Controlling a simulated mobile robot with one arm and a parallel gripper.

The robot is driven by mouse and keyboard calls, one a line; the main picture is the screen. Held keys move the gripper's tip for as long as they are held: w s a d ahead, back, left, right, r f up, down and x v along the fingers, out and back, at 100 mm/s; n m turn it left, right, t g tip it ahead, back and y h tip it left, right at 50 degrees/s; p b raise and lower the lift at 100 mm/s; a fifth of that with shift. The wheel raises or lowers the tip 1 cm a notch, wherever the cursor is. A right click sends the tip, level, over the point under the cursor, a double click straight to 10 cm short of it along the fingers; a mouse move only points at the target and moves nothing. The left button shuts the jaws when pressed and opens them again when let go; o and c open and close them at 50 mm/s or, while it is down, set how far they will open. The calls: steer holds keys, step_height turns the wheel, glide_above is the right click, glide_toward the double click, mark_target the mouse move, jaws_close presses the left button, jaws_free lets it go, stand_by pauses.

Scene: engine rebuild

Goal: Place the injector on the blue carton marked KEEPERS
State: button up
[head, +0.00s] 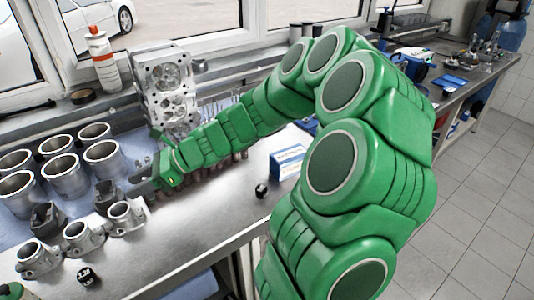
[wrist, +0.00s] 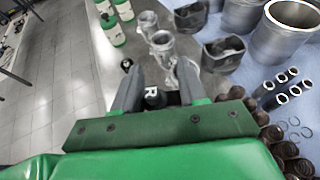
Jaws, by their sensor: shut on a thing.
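My gripper (head: 148,184) is low over the steel bench at the left, beside the pistons and metal housings. The blue carton (head: 287,162) with a white label stands on the bench right of my gripper, behind my arm's bend. Its lettering is too small to read. The wrist view does not show it.
Pistons (head: 47,219) and metal housings (head: 80,236) stand close to my gripper, with cylinder liners (head: 66,177) behind. A cylinder head (head: 167,92) is at the back. A small black piece (head: 261,190) lies left of the carton, another (head: 86,277) near the front. Bare bench lies between.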

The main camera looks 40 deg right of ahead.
steer(key=s+d+r+m+t+h, duration=0.2)
steer(key=s+d+r+m+t, duration=0.15)
steer(key=d, duration=0.85)
steer(key=s+d+r+m+t+h, duration=0.25)
steer(key=s+d, duration=0.25)
steer(key=d, duration=0.8)
steer(key=s+d+r+m+t+h, duration=0.2)
steer(key=s+d+r+m+h, duration=0.15)
steer(key=d, duration=0.85)
glide_above(286, 152)
steer(key=shift+f, duration=7)
steer(key=shift+f, duration=0.15)
steer(key=o, duration=1.1)
steer(key=shift+c, duration=0.2)
